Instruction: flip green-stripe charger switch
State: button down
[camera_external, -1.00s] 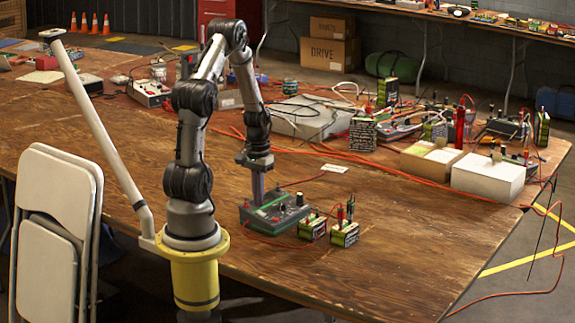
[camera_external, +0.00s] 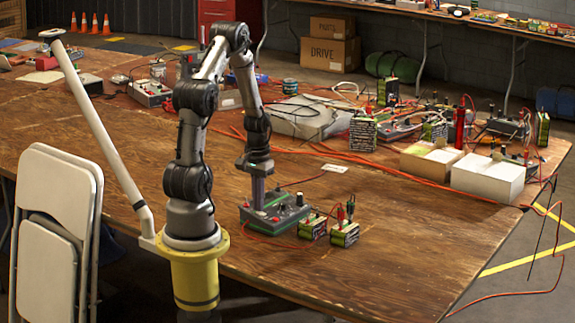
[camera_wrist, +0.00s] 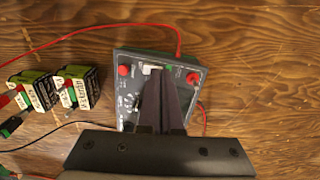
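The charger (camera_external: 290,216) is a dark grey box with a green stripe (camera_external: 276,207) on its top, lying on the wooden table. In the wrist view the charger (camera_wrist: 125,95) shows red knobs or terminals at its upper corners. A small white part (camera_wrist: 151,68) and a bit of green show at its upper edge, beside the fingertips. My gripper (camera_external: 259,206) points down onto the charger's left part. In the wrist view my gripper (camera_wrist: 161,72) has its fingers together, with nothing visible between them. The fingers cover the middle of the panel. The switch cannot be clearly made out, nor whether the fingertips touch it.
Two green-and-black batteries (camera_external: 344,234) (camera_external: 313,227) with clips stand right of the charger. A red cable (camera_wrist: 110,27) and a black cable run beside the charger. White boxes (camera_external: 488,178) and more gear stand farther back. The front right tabletop is clear.

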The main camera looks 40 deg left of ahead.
jog(key=shift+r, duration=3.45)
notch_tip(320, 180, up, 7)
jog(key=t, duration=0.2)
send_over(267, 214)
jog(key=s+d+r+m+t, duration=0.1)
jog(key=s+r, duration=0.2)
jog(key=r, duration=0.2)
jog(key=s+d+r+t, duration=0.2)
jog(key=r, duration=0.4)
jog(key=s+d+r+n, duration=0.1)
jog(key=s+d, duration=0.1)
jog(key=s, duration=1.2)
jog(key=shift+t, duration=0.3)
